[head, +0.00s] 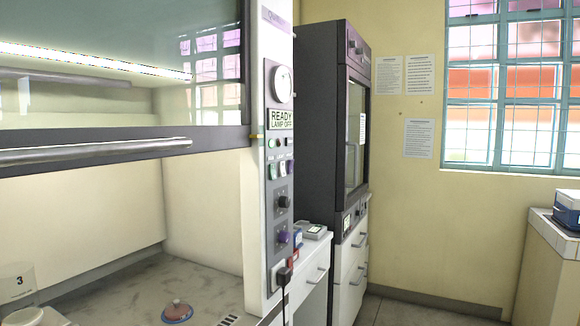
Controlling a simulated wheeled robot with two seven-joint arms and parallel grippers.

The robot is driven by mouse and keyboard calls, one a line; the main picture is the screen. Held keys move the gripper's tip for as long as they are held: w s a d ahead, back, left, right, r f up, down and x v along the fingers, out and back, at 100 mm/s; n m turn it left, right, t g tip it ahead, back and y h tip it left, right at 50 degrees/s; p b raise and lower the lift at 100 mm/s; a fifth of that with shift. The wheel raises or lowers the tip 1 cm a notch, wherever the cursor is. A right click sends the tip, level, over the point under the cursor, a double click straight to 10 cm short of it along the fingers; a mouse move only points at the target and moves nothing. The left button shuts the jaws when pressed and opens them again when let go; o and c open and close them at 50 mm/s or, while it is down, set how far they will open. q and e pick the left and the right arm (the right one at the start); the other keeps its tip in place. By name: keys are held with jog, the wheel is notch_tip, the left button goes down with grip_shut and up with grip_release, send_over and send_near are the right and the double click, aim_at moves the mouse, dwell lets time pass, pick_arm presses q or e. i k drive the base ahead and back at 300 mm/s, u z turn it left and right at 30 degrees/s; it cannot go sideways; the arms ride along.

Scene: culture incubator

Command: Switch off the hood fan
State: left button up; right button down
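The fume hood (255,180) fills the left side, with its glass sash (120,90) raised partway and a lit lamp strip inside. On its right post is a control panel (278,165). The switch labels are too small to read. Neither gripper is in view.
A dark cabinet (320,110) stands behind the panel, beside white drawers (314,275). A counter (552,235) with a blue device (567,207) is at right. Floor shows between.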

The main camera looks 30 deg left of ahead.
aim_at(273, 174)
jog(key=u, duration=0.35)
jog(key=i, duration=0.9)
jog(key=u, duration=0.3)
